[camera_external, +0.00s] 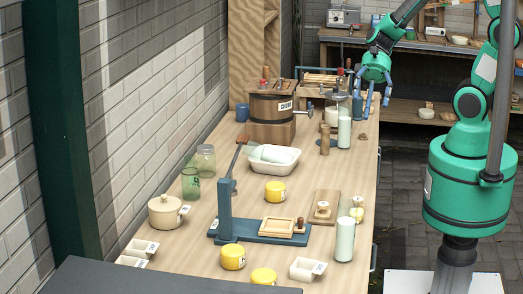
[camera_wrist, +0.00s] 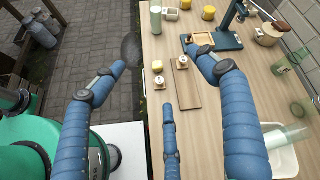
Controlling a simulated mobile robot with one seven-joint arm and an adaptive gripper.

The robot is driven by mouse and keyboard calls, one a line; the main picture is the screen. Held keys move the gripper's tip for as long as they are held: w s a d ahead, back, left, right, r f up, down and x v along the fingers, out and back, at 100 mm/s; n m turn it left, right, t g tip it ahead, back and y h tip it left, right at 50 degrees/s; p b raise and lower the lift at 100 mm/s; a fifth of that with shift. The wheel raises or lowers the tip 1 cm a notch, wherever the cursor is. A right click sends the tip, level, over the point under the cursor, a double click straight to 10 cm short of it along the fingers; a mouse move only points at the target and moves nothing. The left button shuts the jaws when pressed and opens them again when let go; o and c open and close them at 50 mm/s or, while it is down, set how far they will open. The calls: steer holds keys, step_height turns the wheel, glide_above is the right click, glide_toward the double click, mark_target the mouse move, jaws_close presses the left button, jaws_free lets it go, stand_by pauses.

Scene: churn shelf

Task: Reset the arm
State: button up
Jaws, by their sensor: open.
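My gripper (camera_external: 371,97) hangs from the green arm over the far right part of the long wooden table, near the table's right edge. Its blue fingers are spread apart with nothing between them. In the wrist view my gripper (camera_wrist: 160,85) shows its three blue fingers wide apart, above the table and the paved floor beside it. A wooden board (camera_wrist: 186,84) and a small round-topped wooden piece (camera_wrist: 160,83) show below, between the fingers.
The churn (camera_external: 270,105) stands on the table left of my gripper. A tall glass (camera_external: 344,131) stands below it. A white dish (camera_external: 272,161), a blue press (camera_external: 225,209), a pot (camera_external: 165,211) and yellow pieces (camera_external: 275,191) fill the nearer table. A shelf (camera_external: 425,45) stands behind.

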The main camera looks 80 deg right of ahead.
steer(key=s+d+r+n+t+h, duration=0.2)
steer(key=s+d+r+n+h, duration=0.1)
steer(key=d+r+n+h, duration=0.2)
steer(key=s+d+r+n+t+h, duration=0.2)
steer(key=d+r+n+h, duration=0.3)
steer(key=r, duration=0.4)
steer(key=s+d+h, duration=0.1)
steer(key=d, duration=0.1)
steer(key=shift+s+d+n, duration=0.15)
steer(key=shift+d+n, duration=0.2)
steer(key=shift+n, duration=0.05)
step_height(320, 180, down, 11)
steer(key=b, duration=1.1)
steer(key=shift+f, duration=0.15)
steer(key=shift+o, duration=0.4)
